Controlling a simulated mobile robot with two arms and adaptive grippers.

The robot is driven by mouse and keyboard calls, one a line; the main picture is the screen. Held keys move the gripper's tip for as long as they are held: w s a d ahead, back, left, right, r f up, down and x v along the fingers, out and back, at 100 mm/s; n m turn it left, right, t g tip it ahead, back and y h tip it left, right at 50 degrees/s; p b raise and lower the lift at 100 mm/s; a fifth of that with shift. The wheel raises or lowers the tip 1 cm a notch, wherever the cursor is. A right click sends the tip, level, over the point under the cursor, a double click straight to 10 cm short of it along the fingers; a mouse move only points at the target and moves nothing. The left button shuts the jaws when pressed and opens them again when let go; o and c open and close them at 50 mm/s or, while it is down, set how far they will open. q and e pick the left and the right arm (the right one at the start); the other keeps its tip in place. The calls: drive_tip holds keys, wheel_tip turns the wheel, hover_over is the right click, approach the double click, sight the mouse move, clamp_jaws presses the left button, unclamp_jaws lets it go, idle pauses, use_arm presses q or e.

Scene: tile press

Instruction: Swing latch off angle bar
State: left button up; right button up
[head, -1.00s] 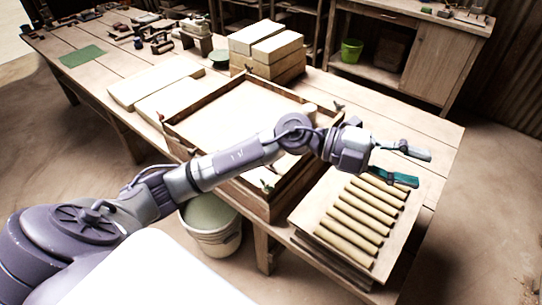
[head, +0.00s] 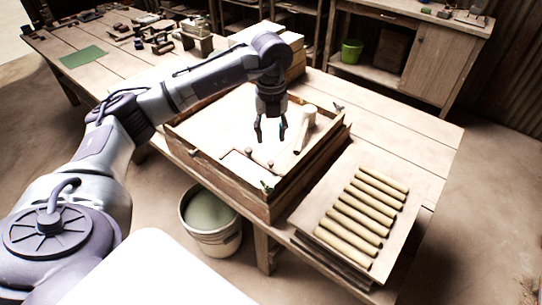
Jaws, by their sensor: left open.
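My left gripper (head: 270,138) points down above the pale bed of the wooden press frame (head: 265,208). Its two fingers are apart with nothing between them. Just below the fingertips, two small round knobs (head: 249,153) sit near a thin dark angled line on the bed, perhaps the angle bar. Small latch-like fittings show on the frame, one at the near corner (head: 267,186) and one at the far right corner (head: 338,106). I cannot tell which latch holds the bar, nor whether the fingers touch anything. My right gripper is out of view.
A pale wooden roller or mallet-like piece (head: 308,116) lies at the frame's right side. A board with several clay rolls (head: 362,208) sits at the right table end. A bucket (head: 210,222) stands on the floor. My left arm hides the left part of the table.

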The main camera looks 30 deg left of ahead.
sight(271, 162)
use_arm(q)
wheel_tip(271, 162, down, 10)
drive_tip(key=shift+r+p, duration=0.25)
drive_tip(key=shift+p, duration=0.5)
clamp_jaws()
